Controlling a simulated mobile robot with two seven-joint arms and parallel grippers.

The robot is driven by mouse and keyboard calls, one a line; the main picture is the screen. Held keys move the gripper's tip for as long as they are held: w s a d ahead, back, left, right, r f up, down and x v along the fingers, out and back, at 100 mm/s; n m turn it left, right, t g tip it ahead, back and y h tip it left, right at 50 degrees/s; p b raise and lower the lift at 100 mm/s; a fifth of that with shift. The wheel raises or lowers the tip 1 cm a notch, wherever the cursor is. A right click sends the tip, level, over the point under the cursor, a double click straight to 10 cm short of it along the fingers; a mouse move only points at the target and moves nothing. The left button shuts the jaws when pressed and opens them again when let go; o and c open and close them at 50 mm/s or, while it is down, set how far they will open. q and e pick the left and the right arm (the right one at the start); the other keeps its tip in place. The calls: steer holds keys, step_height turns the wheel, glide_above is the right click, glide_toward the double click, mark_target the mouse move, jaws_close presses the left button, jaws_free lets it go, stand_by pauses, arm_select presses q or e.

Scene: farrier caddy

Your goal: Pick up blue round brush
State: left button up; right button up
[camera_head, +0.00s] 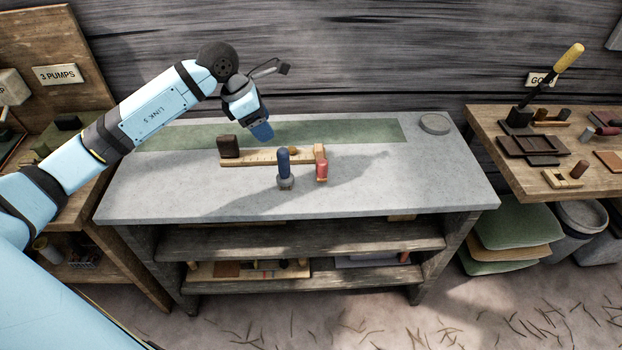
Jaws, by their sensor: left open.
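The blue round brush (284,164) stands upright on the grey bench top, with its dark blue handle up and a grey round base down. My left gripper (261,131) hangs over the back of the bench, above, behind and a little left of the brush. It is open and apart from the brush. Its fingers are small and partly hidden by its own body, so the gap between them does not show clearly. My right gripper is out of view.
A red-handled piece (321,171) stands close right of the brush. Behind them lies a wooden rack (262,158) with a dark block (228,147) at its left end. A grey round disc (434,124) lies at the back right. The bench front (390,195) is clear.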

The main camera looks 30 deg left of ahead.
mark_target(286, 158)
arm_select(q)
steer(key=x, duration=0.7)
steer(key=shift+w+a+f, duration=0.1)
steer(key=shift+w+f, duration=0.05)
steer(key=shift+f, duration=0.2)
steer(key=shift+a+p+x, duration=0.1)
steer(key=shift+p+x, duration=0.15)
steer(key=shift+x, duration=1.2)
steer(key=shift+a+p+x, duration=0.15)
steer(key=shift+p+x, duration=0.1)
steer(key=shift+x, duration=1.15)
steer(key=shift+w, duration=0.1)
jaws_close()
steer(key=shift+r, duration=0.1)
step_height(286, 158, up, 20)
